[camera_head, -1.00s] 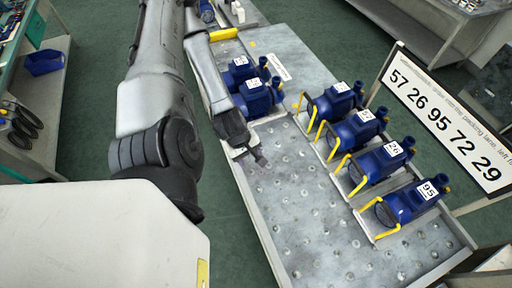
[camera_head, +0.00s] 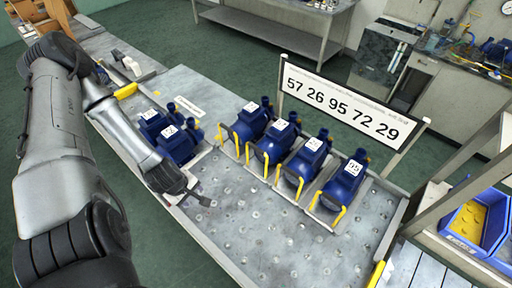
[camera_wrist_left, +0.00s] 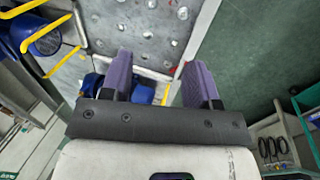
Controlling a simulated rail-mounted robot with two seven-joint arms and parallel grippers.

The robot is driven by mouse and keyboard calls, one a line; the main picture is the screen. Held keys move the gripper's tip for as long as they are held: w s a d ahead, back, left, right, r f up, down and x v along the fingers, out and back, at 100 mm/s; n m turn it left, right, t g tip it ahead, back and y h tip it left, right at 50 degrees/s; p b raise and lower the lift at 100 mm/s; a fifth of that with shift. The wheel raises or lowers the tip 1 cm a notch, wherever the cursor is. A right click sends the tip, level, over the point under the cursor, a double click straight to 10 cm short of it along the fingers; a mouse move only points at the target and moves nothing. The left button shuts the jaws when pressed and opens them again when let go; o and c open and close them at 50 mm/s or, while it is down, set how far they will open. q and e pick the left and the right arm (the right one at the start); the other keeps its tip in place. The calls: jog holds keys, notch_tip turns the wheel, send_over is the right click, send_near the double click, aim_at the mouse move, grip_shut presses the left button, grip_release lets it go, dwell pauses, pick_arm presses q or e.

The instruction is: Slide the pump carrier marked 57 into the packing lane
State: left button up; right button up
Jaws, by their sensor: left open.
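Pump carriers with blue pumps, yellow handles and white number tags stand on a grey metal table (camera_head: 262,245). A row of carriers runs across the middle in the head view; its right-end pump (camera_head: 340,186) seems tagged 95, and the one beside it (camera_head: 302,163) 26 in the earlier view. The other two row pumps (camera_head: 272,144), (camera_head: 249,122) have tags too small to read surely, so I cannot tell which is 57. Two more pumps (camera_head: 178,146), (camera_head: 150,122) stand left. My left gripper (camera_head: 203,197) is open and empty near these two; its fingers show in the wrist view (camera_wrist_left: 160,80).
A sign (camera_head: 340,110) reading 57 26 95 72 29 stands behind the row. The studded table area before the row is clear. A yellow bar (camera_head: 126,91) lies at the far left end. Blue bins (camera_head: 470,222) stand at right.

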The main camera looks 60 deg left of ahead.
pick_arm(q)
jog(key=p, duration=0.3)
send_over(256, 148)
jog(key=shift+s+d+f, duration=0.1)
jog(key=shift+s+f, duration=0.1)
jog(key=shift+f, duration=0.05)
jog(key=shift+w+f+b, duration=0.1)
jog(key=shift+w+b, duration=0.25)
jog(key=shift+w, duration=0.2)
jog(key=f+b, duration=0.2)
jog(key=f, duration=0.1)
jog(key=s+f+b, duration=0.1)
jog(key=f, duration=0.1)
jog(key=shift+f, duration=0.15)
jog(key=shift+w+f+b, duration=0.3)
jog(key=shift+f+b, duration=0.35)
jog(key=shift+f, duration=0.05)
